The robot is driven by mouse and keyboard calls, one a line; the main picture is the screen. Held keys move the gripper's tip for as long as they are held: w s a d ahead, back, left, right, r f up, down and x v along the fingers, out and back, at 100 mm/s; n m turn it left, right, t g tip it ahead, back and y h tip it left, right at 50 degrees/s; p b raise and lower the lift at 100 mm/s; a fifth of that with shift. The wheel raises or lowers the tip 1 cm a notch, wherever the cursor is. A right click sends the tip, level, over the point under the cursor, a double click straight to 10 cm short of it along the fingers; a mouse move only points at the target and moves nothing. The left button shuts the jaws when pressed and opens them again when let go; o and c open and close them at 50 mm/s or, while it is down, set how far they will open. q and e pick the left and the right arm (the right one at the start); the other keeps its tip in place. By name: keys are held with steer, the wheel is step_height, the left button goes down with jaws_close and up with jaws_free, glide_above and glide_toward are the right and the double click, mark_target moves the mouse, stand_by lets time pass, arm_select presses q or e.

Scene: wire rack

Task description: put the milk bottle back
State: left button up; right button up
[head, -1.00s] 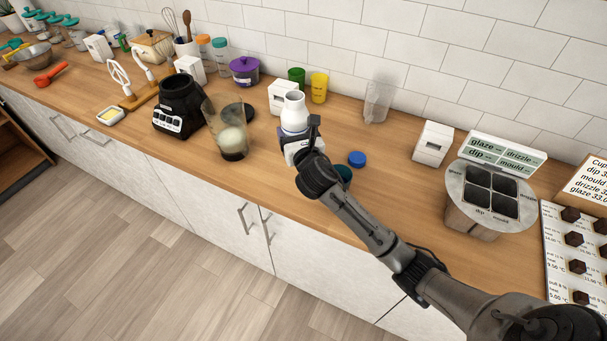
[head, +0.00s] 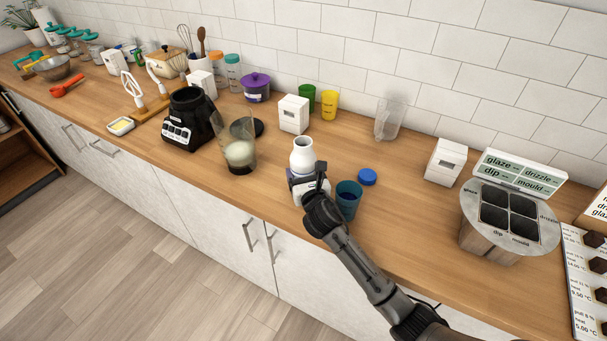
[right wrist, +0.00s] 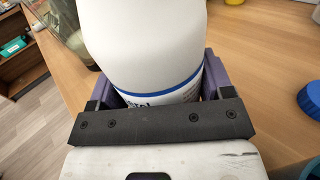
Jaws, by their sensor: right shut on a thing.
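The white milk bottle (head: 302,156) is upright near the front edge of the counter in the head view, with its cap off. My right gripper (head: 304,184) is shut on its lower part. In the right wrist view the bottle (right wrist: 145,45) fills the middle, with a blue stripe and label print low on it, and the gripper (right wrist: 155,95) has a finger on each side. I cannot tell whether its base touches the counter. A blue cap (head: 367,176) lies on the counter to the right. My left gripper is not in view.
A teal cup (head: 348,200) stands just right of the gripper. A clear jug (head: 239,150) with pale liquid and a black blender base (head: 189,120) stand left. Behind are a white box (head: 293,114), a green cup (head: 305,98) and a yellow cup (head: 328,105). Counter (head: 400,215) right of the teal cup is clear.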

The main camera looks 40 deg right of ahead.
steer(key=shift+r, duration=0.15)
steer(key=o, duration=1)
steer(key=shift+f, duration=0.2)
steer(key=shift+o, duration=0.2)
steer(key=shift+r, duration=0.1)
steer(key=shift+s, duration=0.1)
steer(key=p+v, duration=0.2)
steer(key=v, duration=0.9)
steer(key=shift+s+a, duration=0.15)
steer(key=shift+s, duration=0.15)
